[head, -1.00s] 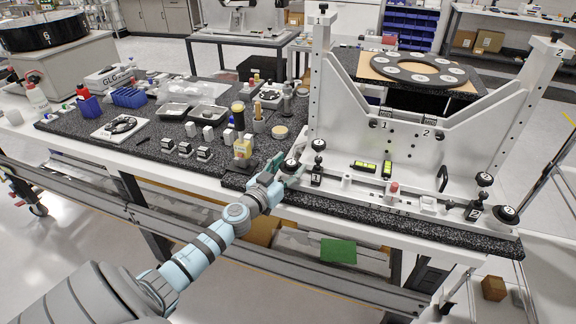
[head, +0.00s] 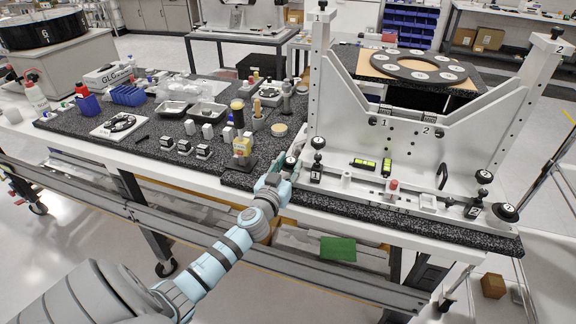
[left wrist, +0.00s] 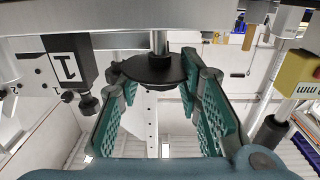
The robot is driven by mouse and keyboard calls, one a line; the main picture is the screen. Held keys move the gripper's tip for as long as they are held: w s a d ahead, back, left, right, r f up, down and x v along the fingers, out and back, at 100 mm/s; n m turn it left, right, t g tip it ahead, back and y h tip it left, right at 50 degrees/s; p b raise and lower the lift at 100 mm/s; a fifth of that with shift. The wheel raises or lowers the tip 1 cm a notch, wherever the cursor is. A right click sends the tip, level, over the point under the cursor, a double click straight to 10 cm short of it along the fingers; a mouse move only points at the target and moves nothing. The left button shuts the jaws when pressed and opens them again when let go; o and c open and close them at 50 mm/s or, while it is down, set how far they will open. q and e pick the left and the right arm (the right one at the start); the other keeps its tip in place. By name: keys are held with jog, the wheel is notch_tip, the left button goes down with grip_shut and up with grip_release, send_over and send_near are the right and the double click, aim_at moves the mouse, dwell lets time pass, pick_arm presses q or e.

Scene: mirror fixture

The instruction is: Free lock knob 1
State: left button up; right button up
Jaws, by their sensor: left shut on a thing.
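Lock knob 1 (head: 290,161) is a round black knob at the front left corner of the white mirror fixture (head: 400,150). In the left wrist view the knob (left wrist: 153,70) is a black disc on a metal shaft, between the two green finger pads. My left gripper (head: 281,166) is shut on the knob at its sides. The fingers partly hide it in the head view. My right gripper is not in view.
A black clamp block marked 1 (head: 317,170) stands close to the right of the knob. Lock knob 2 (head: 505,211) is at the far right front corner.

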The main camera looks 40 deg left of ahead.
pick_arm(q)
jog(key=shift+w+d+f+n+g+y+b, duration=0.15)
jog(key=shift+n+g+y+b, duration=0.2)
jog(key=shift+y, duration=0.25)
jog(key=n+g+y+b, duration=0.2)
jog(key=y+b, duration=0.1)
jog(key=b, duration=0.1)
jog(key=n+g+y+b, duration=0.2)
jog(key=n+y+b, duration=0.1)
jog(key=b, duration=0.1)
jog(key=shift+w+d+f+b, duration=0.1)
jog(key=shift+d+f+b, duration=0.1)
jog(key=shift+b, duration=0.1)
jog(key=shift+r+n+g+y+b, duration=0.3)
jog(key=shift+n+g+y+b, duration=0.25)
jog(key=shift+g+y+b, duration=0.25)
jog(key=o, duration=1.1)
jog(key=shift+o, duration=0.2)
jog(key=shift+a, duration=0.1)
